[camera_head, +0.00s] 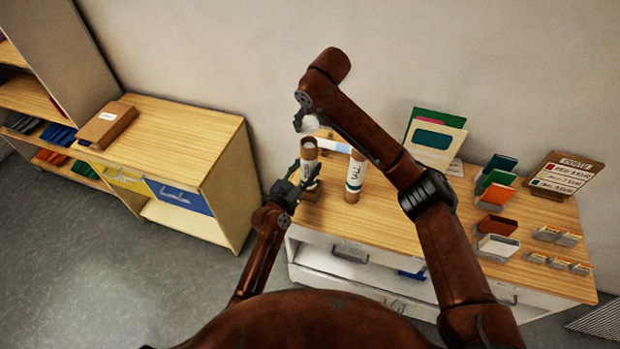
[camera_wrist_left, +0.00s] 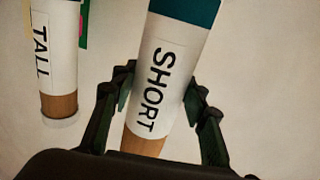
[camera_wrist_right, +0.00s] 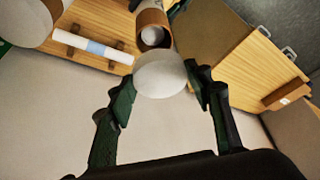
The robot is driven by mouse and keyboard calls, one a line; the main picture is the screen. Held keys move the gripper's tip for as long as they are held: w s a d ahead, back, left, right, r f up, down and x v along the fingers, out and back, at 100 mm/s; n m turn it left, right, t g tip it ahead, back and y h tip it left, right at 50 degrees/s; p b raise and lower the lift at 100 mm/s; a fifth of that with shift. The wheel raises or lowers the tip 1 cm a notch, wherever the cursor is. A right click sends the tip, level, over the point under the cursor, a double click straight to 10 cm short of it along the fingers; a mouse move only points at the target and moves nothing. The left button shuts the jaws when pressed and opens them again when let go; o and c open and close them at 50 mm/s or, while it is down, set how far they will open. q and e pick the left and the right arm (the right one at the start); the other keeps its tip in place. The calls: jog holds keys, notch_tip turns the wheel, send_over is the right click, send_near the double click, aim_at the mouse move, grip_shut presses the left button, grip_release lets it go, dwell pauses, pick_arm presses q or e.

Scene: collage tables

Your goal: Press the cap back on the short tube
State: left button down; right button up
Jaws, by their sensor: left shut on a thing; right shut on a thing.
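The short tube (camera_head: 309,153), brown with a white wrapper, is upright above the table in the head view. The left wrist view shows its SHORT label (camera_wrist_left: 160,75) and teal band. My left gripper (camera_head: 297,182) is shut around its lower part. My right gripper (camera_head: 302,115) is shut on the white round cap (camera_head: 310,124), above the tube's top. In the right wrist view the cap (camera_wrist_right: 160,75) sits between the fingertips. The tube's dark open mouth (camera_wrist_right: 152,36) shows just beyond it, apart from the cap and partly hidden behind it.
The tall tube (camera_head: 354,176) stands just right of the short one; its TALL label (camera_wrist_left: 41,55) shows in the left wrist view. A white roll with a blue band (camera_head: 334,146) lies behind. Cards and a sign (camera_head: 563,174) stand on the table (camera_head: 420,238) at right.

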aim_at(310, 134)
jog(key=shift+s+d+f, duration=0.1)
jog(key=shift+f, duration=2.4)
jog(key=shift+f, duration=0.9)
jog(key=shift+f, duration=0.65)
jog(key=o, duration=0.8)
jog(key=shift+r, duration=0.1)
jog(key=v, duration=1.1)
jog(key=shift+s+d+r, duration=0.1)
jog(key=shift+s+r, duration=0.1)
jog(key=shift+r, duration=0.15)
